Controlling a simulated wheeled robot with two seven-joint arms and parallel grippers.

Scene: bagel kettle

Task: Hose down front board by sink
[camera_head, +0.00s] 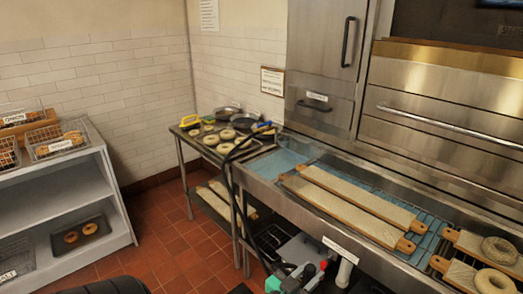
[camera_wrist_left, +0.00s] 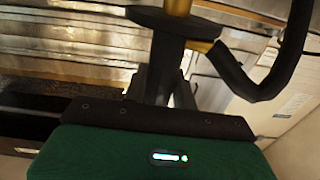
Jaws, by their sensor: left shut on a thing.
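My left gripper (camera_head: 286,268) shows low in the head view, below the sink's front edge, partly cut off by the frame. In the left wrist view its dark fingers (camera_wrist_left: 165,85) are shut on the black hose sprayer, which has a brass part (camera_wrist_left: 178,7). The black hose (camera_head: 233,195) runs down from a blue-handled fitting (camera_head: 262,127) to the gripper. Two long pale boards with wooden ends lie side by side over the sink (camera_head: 268,163): the front board (camera_head: 345,212) and the one behind it (camera_head: 362,192). My right gripper is not seen.
Two more boards with bagels (camera_head: 498,250) lie at the right. A side table (camera_head: 181,131) holds bagels and pans beyond the sink. A grey shelf (camera_head: 60,180) with baskets stands at the left. Red tiled floor (camera_head: 165,245) lies open between.

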